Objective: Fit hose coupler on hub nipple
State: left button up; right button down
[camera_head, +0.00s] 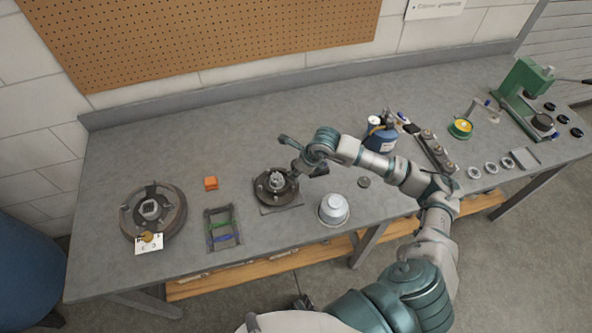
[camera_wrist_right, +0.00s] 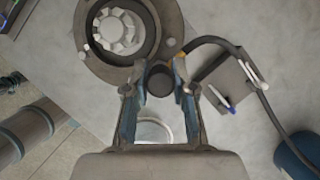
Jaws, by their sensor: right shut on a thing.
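The hub (camera_head: 275,187) is a dark round flange with a pale, toothed centre on the bench, left of my right gripper (camera_head: 294,168). In the right wrist view the hub (camera_wrist_right: 88,45) fills the upper left, with bolts around its rim. My right gripper (camera_wrist_right: 161,78) is shut on a dark round piece, the hose coupler (camera_wrist_right: 160,82), end-on between the fingertips. The coupler is close beside the hub's lower right rim; I cannot tell whether they touch. A dark hose (camera_wrist_right: 228,44) curves away to the right. I cannot make out the nipple. My left gripper is not clearly in view.
A pale bowl (camera_head: 333,212) stands just right of the hub. A larger drum (camera_head: 153,207), an orange block (camera_head: 211,183) and a small rack (camera_head: 222,241) lie to the left. A blue container (camera_head: 380,138) and a green press (camera_head: 522,85) stand to the right.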

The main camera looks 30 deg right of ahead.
jog(key=shift+f, duration=0.15)
jog(key=c, duration=0.9)
grip_release()
jog(key=shift+o, duration=0.4)
jog(key=o, duration=0.3)
jog(key=shift+o, duration=0.2)
jog(key=shift+r+p, duration=1.85)
jog(key=shift+r, duration=1.7)
